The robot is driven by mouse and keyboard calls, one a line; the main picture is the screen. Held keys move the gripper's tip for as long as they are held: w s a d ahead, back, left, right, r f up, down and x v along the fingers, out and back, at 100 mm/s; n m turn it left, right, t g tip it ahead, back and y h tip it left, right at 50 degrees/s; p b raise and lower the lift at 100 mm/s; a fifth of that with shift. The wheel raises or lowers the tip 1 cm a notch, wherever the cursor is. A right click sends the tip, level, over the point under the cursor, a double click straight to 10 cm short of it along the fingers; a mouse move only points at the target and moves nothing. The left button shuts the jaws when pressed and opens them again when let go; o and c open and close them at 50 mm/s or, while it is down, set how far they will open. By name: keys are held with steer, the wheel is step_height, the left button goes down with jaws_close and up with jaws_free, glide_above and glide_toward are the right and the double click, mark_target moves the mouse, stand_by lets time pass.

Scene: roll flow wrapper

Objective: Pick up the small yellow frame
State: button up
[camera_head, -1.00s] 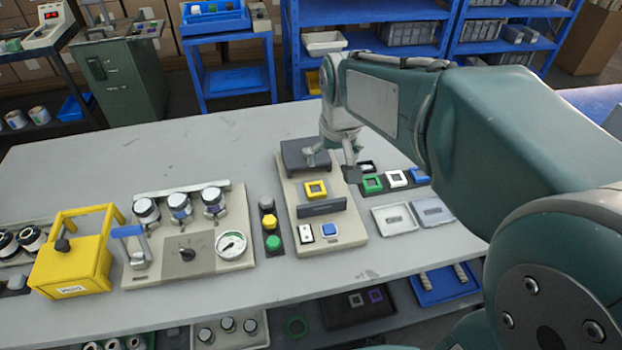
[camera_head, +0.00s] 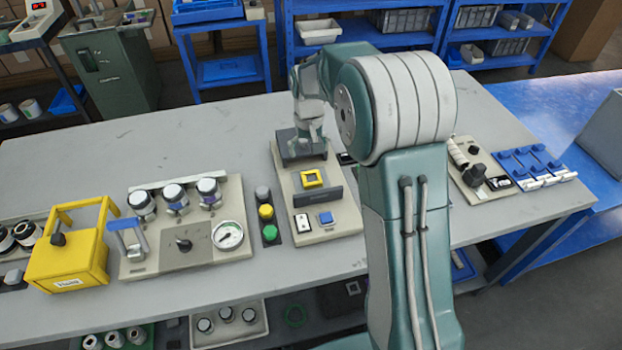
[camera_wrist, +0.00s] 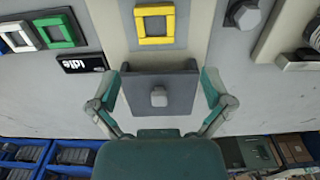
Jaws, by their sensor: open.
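The small yellow frame (camera_head: 312,179) is a square ring lying on the beige panel (camera_head: 346,219), in front of a dark grey block. In the wrist view the yellow frame (camera_wrist: 155,24) shows at the top centre, beyond the fingertips. My gripper (camera_head: 304,148) is above the dark block at the panel's back end, behind the yellow frame. In the wrist view my gripper (camera_wrist: 160,88) is open and empty, with its fingers on either side of the dark block (camera_wrist: 178,92).
A dark upright bar (camera_head: 318,200) stands just in front of the yellow frame. A green frame (camera_wrist: 60,30) and a white frame (camera_wrist: 20,37) lie to one side. A button strip (camera_head: 265,212) and a gauge panel (camera_head: 182,263) stand to the left. The table's back left is clear.

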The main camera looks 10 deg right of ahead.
mark_target(311, 179)
steer(key=f, duration=1)
steer(key=shift+d, duration=0.3)
steer(key=shift+r, duration=0.1)
steer(key=shift+c, duration=0.3)
steer(key=c, duration=0.8)
